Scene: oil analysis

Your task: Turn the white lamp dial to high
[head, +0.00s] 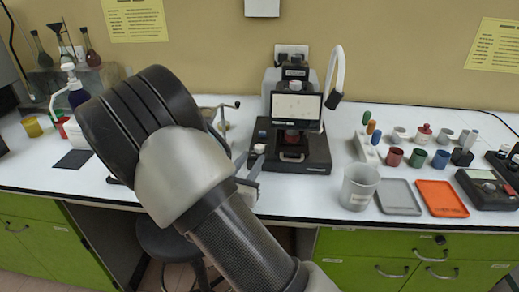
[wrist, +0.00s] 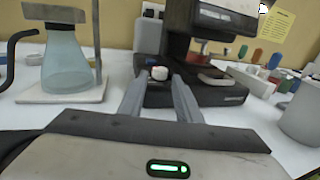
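The white dial (head: 259,148) sits at the left side of the black microscope-like device's base (head: 315,152). In the wrist view the white dial (wrist: 159,73) shows between my two fingertips, with a small reddish mark on its top. My gripper (wrist: 158,80) is open, its fingers apart on either side of the dial in the picture; I cannot tell if they touch it. In the head view my gripper (head: 250,168) is partly hidden behind my arm, close to the device's front left corner. A white curved lamp (head: 338,70) rises at the device's right. The dial's setting is not readable.
A glass flask (wrist: 64,62) on a white stand is left of my gripper. A clear beaker (head: 359,187), a grey tray (head: 398,197) and an orange tray (head: 441,198) lie right of the device. Several small coloured cups stand behind the trays.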

